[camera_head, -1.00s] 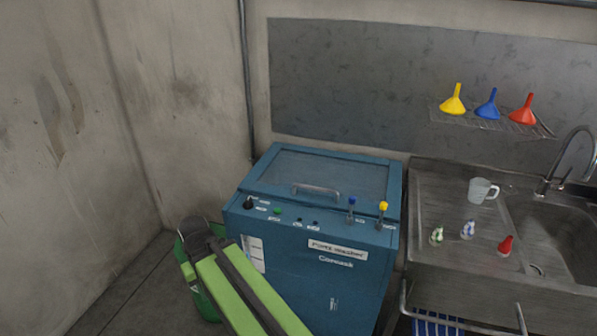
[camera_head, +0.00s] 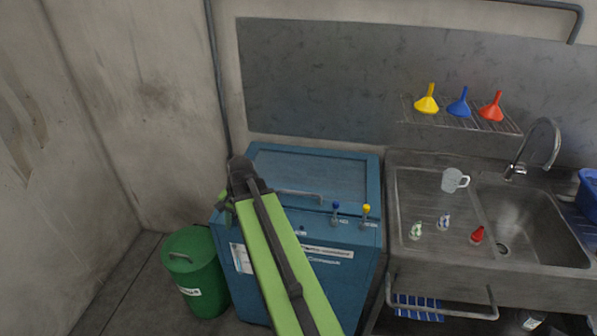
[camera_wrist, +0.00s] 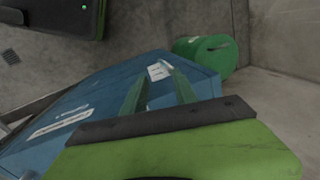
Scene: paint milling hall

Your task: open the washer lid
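The washer (camera_head: 345,270) is a blue cabinet against the back wall. Its lid (camera_head: 318,170), a blue frame around a grey panel, lies flat and closed on top. The lid's handle (camera_head: 303,194), a grey bar at the front edge, is partly hidden behind my arm. My gripper (camera_head: 225,203) is at the washer's left front corner, left of the handle and apart from it, mostly hidden by my wrist. In the wrist view my gripper (camera_wrist: 160,88) points down past the washer's labelled side (camera_wrist: 85,108), its two green fingers apart with nothing between them.
A green lidded bin (camera_head: 195,270) stands on the floor left of the washer. Blue and yellow-topped levers (camera_head: 335,213) rise from the front panel near the handle. A sink (camera_head: 530,220) with small bottles and a mug (camera_head: 453,180) adjoins on the right. Funnels (camera_head: 458,105) sit on a shelf above.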

